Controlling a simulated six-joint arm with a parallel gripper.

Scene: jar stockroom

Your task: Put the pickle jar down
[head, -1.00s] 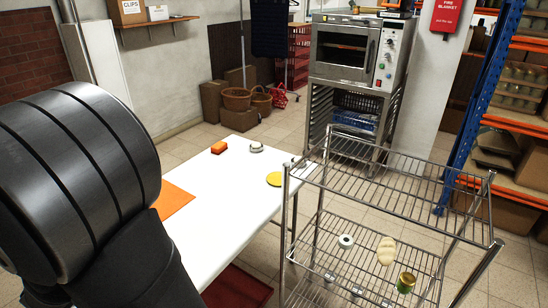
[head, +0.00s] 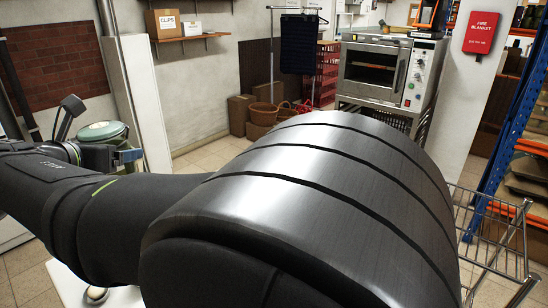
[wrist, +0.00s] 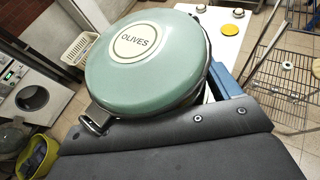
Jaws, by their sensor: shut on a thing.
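A jar with a pale green round lid (head: 103,131) is in my gripper (head: 128,156) at the left of the head view. It looks roughly upright there. In the wrist view the lid (wrist: 145,58) fills the upper middle, and its cream label reads OLIVES, not pickles. A metal clasp sticks out at its lower left. A blue finger of my gripper (wrist: 222,82) presses against the jar's right side. The jar's body is mostly hidden under the lid and by the gripper. No jar with a readable pickle label shows.
A white table (head: 65,285) shows at the lower left of the head view, mostly behind my arm. A wire rack (head: 490,235) stands at the right. The wrist view shows a yellow disc (wrist: 231,29), a white basket (wrist: 80,48) and a front-loading machine (wrist: 30,95).

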